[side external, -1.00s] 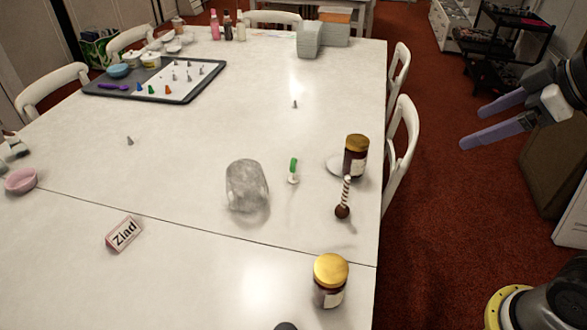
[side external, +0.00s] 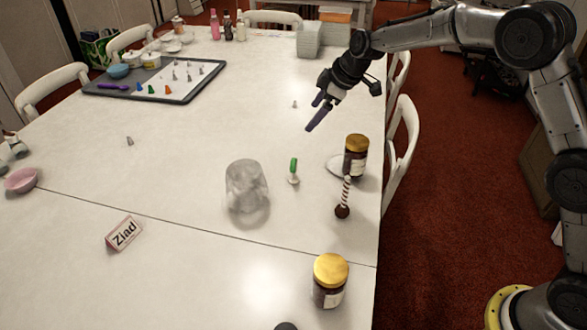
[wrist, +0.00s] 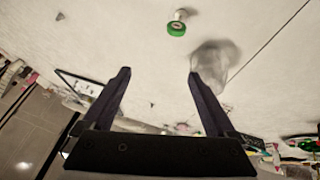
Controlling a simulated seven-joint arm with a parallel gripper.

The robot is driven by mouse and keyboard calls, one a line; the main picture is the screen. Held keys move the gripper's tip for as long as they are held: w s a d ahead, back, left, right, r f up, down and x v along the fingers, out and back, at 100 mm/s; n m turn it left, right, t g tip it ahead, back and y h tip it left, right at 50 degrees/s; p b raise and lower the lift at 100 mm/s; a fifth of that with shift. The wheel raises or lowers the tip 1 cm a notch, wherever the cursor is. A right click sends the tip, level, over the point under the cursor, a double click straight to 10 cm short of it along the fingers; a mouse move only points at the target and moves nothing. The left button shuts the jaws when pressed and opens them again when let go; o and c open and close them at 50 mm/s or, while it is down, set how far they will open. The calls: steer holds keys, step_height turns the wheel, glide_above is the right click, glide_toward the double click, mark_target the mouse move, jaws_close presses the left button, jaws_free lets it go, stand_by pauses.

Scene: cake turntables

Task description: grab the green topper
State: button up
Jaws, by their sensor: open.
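The green topper (side external: 294,165) stands upright on the white table, its lower part and base white. It also shows near the top of the wrist view (wrist: 176,27), end-on with its green top toward the camera. My gripper (side external: 314,113) is open and empty, in the air above the table behind the topper in the side view. In the wrist view the two fingers (wrist: 158,76) are spread wide with nothing between them, and the topper lies beyond their tips.
A clear glass (side external: 246,187) stands left of the topper. A gold-lidded jar (side external: 355,156) and a striped stick with a brown ball (side external: 344,198) stand to its right. Another jar (side external: 329,281) is in front. A name card (side external: 123,232) and a tray (side external: 180,98) are further left.

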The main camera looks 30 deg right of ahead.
steer(key=g, duration=0.1)
glide_toward(296, 161)
steer(key=x, duration=0.6)
steer(key=shift+w+d+f, duration=0.1)
steer(key=shift+w+f, duration=0.05)
steer(key=shift+f, duration=0.15)
steer(key=shift+x, duration=3)
steer(key=shift+c, duration=0.2)
steer(key=c, duration=1.4)
steer(key=shift+r, duration=0.1)
